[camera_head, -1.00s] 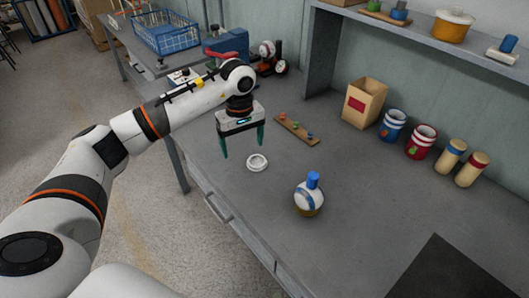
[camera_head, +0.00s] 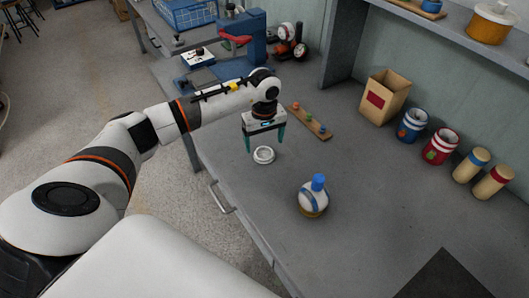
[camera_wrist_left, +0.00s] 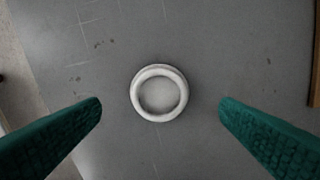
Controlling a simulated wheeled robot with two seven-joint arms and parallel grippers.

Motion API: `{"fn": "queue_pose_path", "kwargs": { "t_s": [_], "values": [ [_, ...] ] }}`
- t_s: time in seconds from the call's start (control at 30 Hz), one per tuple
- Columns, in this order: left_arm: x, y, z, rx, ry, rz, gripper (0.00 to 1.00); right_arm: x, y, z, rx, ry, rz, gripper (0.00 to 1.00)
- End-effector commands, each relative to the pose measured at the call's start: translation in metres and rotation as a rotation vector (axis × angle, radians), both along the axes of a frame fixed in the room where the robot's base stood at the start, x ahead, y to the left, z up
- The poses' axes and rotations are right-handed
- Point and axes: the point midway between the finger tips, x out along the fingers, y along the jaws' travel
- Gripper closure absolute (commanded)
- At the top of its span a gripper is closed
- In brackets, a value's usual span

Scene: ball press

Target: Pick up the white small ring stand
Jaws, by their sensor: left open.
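The white small ring stand (camera_head: 264,155) lies flat on the grey table, near its left edge. In the left wrist view the ring stand (camera_wrist_left: 159,93) is in the middle of the picture, between the two green fingers and apart from both. My left gripper (camera_head: 264,148) points down above the ring stand. It is open and empty, and in the left wrist view its fingertips (camera_wrist_left: 160,112) stand wide on either side of the ring. My right gripper is not in view.
A wooden strip with coloured knobs (camera_head: 310,121) lies behind the gripper. A cardboard box (camera_head: 385,97), jars and cylinders line the wall. The table front is clear.

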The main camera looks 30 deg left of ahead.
Motion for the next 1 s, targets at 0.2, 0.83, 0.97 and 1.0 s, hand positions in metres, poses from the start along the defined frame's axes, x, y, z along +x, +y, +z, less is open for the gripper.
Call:
{"fn": "queue_pose_path", "kwargs": {
  "t_s": [0.2,0.83,0.97,1.0],
  "values": [
    [-0.001,-0.001,-0.032,-0.001,0.003,0.001,0.15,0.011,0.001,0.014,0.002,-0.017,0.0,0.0],
    [0.0,-0.001,-0.042,0.001,0.001,0.0,0.62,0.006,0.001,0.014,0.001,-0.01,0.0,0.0],
    [0.0,-0.001,-0.042,0.001,0.001,0.0,0.63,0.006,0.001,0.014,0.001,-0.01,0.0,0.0],
    [0.0,-0.001,-0.041,0.001,0.001,0.0,0.63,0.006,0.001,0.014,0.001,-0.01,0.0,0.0]
  ]
}}
